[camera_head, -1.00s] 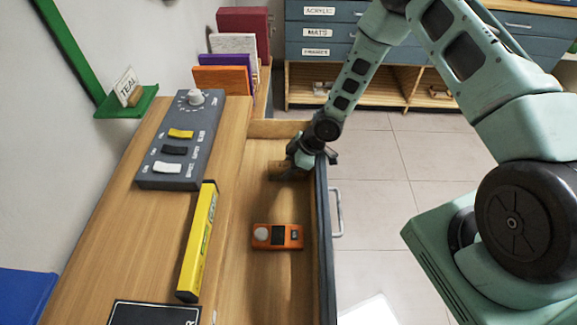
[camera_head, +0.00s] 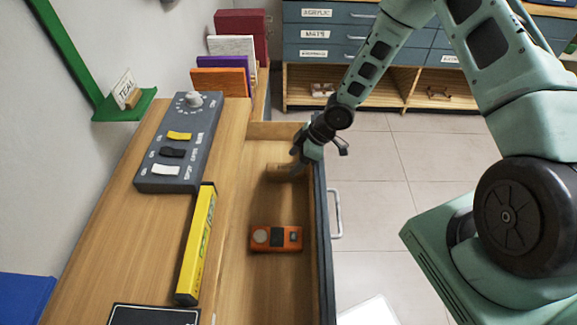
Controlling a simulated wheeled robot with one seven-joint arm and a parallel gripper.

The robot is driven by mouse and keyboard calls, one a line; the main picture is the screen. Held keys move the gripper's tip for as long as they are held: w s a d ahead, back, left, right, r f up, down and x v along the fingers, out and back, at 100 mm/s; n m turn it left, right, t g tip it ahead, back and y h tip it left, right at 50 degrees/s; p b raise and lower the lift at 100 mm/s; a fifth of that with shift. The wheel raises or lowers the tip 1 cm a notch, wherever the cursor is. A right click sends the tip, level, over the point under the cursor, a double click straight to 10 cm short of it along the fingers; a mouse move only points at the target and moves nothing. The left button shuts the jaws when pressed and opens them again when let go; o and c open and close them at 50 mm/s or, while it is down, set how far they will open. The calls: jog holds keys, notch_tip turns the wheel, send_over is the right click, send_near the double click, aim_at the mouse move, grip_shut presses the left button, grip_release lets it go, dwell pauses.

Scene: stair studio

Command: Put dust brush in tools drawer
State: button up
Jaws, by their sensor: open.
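The open drawer (camera_head: 247,290) has a wooden inside and a dark front with a pale handle. A small brown wooden piece, which looks like part of the dust brush (camera_head: 283,172), lies in the drawer's far part. My gripper (camera_head: 318,156) is open above the drawer's front wall, just up and right of the brown piece. One finger is on the drawer side and one on the floor side. The brown piece appears apart from the fingers, but its right end is partly hidden. I cannot read a label on this drawer.
An orange device (camera_head: 276,238) lies nearer in the drawer. On the wooden top are a grey switch box (camera_head: 180,143) and a yellow level (camera_head: 197,245). Books (camera_head: 232,60) stand behind. A blue labelled cabinet (camera_head: 330,30) is at the back.

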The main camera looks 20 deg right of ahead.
jog(key=s+a+r+m+g+h+p, duration=0.1)
jog(key=s+r+h, duration=0.35)
jog(key=r, duration=1.05)
jog(key=s+a+r+m, duration=0.2)
jog(key=s+a+r, duration=0.2)
jog(key=s+r, duration=0.4)
jog(key=s+a+r+m+g, duration=0.1)
jog(key=s+a+r+m, duration=0.2)
jog(key=s+r, duration=0.5)
jog(key=s, duration=0.7)
jog(key=shift+s+a+r, duration=0.2)
jog(key=shift+s+a, duration=0.1)
jog(key=shift+a, duration=0.1)
jog(key=shift+h, duration=0.25)
